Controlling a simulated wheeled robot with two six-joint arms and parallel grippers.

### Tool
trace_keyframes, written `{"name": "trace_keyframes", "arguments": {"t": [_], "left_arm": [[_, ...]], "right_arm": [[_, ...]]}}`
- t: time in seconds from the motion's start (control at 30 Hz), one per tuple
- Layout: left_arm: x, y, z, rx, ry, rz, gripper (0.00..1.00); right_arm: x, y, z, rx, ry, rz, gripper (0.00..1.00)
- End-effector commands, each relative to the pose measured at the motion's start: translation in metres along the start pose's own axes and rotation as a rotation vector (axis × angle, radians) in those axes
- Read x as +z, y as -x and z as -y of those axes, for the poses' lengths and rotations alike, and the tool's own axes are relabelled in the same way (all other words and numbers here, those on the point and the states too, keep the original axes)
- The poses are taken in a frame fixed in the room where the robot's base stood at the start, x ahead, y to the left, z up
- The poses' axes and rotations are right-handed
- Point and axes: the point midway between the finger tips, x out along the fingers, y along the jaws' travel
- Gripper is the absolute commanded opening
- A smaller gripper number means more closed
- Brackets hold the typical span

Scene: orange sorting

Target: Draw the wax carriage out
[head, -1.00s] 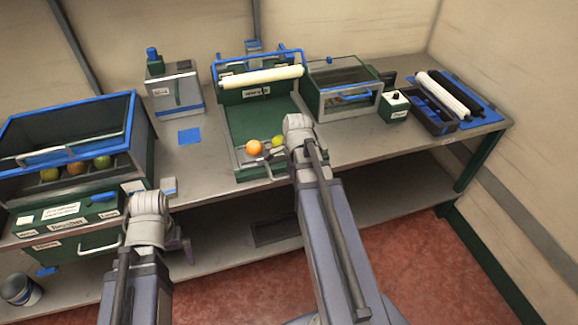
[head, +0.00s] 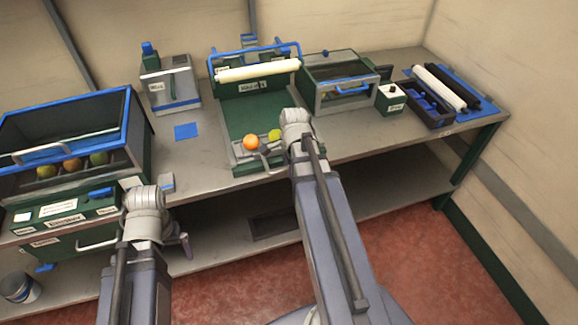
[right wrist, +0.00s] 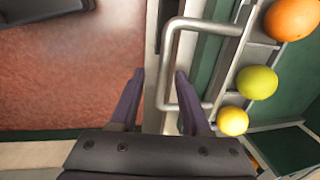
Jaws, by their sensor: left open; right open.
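The wax carriage seems to be the long green tray (head: 240,115) under the white roller at the middle of the bench; I cannot read its label. Fruit lies at its front: an orange (head: 250,142) and a yellow-green one (head: 274,135). In the right wrist view a grey bar handle (right wrist: 165,75) stands out from the front edge. My right gripper (right wrist: 160,76) is open, with the handle's bar between its fingertips in the picture; contact is not visible. My left gripper (head: 182,243) is open, mostly hidden by its own wrist, at the bench's front left.
A blue-rimmed glazed bin (head: 128,140) with several fruits stands left, above a drawer with a handle (head: 98,244). A glass-fronted box (head: 335,95), a small green box (head: 391,98) and a dark tray with rollers (head: 435,118) stand right. A blue patch (head: 186,131) marks open bench top.

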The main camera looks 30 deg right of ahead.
Motion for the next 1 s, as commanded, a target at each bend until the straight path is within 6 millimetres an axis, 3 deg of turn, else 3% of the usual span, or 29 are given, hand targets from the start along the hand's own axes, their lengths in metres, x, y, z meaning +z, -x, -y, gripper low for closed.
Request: {"name": "trace_keyframes", "arguments": {"t": [0.6, 1.0], "left_arm": [[0.004, 0.069, 0.007, 0.000, 0.000, 0.000, 0.99], [0.004, 0.074, 0.007, 0.000, 0.000, 0.000, 0.99]], "right_arm": [[0.000, 0.071, 0.000, 0.001, 0.000, 0.000, 0.47], [0.000, 0.076, -0.001, 0.001, 0.000, 0.000, 0.47]]}}
